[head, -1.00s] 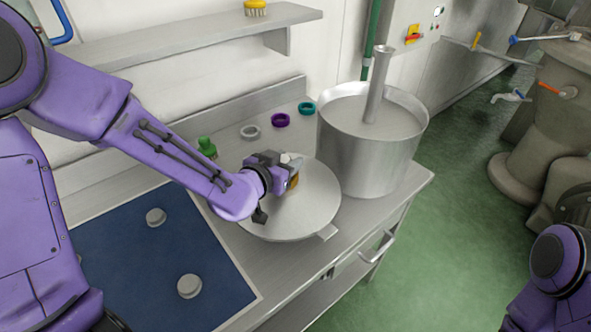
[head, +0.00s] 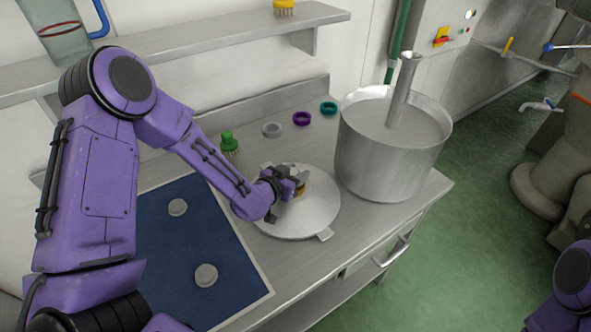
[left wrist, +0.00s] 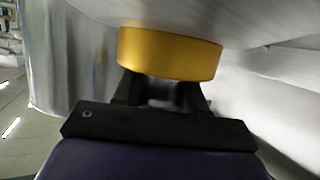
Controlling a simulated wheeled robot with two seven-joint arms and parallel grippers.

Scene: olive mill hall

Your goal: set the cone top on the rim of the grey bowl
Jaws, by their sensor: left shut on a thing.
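The cone top (head: 312,217) is a wide, shallow metal lid with a yellow knob and a small rim tab. It is low over the steel worktop; I cannot tell whether it touches. My left gripper (head: 293,187) is shut on the knob. The left wrist view shows the yellow knob (left wrist: 170,54) between the fingers (left wrist: 160,92), with the lid's grey metal beyond it. The grey bowl (head: 378,166) is a deep metal vessel right of the lid, with an open rim and a slanted metal tube rising from it. My right gripper is out of view.
A blue mat (head: 190,255) with two grey discs lies left of the lid. A green brush (head: 229,143) and grey, purple (head: 302,118) and teal rings stand behind it. A shelf (head: 200,45) runs along the wall above. The worktop's front edge is close to the lid.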

